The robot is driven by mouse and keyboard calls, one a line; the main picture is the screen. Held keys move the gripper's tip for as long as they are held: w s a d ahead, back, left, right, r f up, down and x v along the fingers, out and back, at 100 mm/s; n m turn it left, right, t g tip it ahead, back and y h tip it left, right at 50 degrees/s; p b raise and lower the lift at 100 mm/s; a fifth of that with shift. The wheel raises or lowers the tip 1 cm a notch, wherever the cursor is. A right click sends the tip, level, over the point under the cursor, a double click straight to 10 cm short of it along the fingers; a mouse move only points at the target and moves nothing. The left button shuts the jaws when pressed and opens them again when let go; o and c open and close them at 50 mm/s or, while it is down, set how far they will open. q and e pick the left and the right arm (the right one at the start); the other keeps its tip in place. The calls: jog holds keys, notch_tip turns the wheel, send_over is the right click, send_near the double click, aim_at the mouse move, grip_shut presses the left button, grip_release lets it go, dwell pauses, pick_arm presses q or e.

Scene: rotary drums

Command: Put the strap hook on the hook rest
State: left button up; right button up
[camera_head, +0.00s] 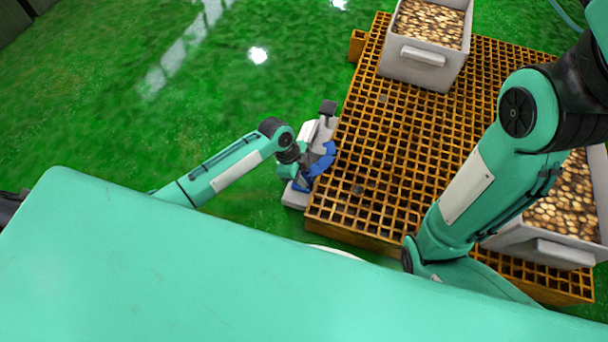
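My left gripper (306,168) is at the end of the arm from the left, low beside the left edge of the orange grating. A blue curved piece (320,160) shows right at the gripper; it may be the strap hook, but I cannot tell whether it is gripped or only close by. A pale grey stand (295,197) with a dark top end (328,108) lies under and behind the gripper, along the grating's edge. It may be the hook rest, and the gripper partly hides it. The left fingers are too small to read. My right gripper is hidden below my body.
The orange grating platform (400,130) fills the middle and right. A grey bin (424,57) of round brownish pieces stands on it at the back; another bin (555,250) stands at the right, partly behind my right arm. Green floor (200,70) is clear at left.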

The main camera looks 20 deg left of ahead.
pick_arm(q)
jog(key=shift+o, duration=1.1)
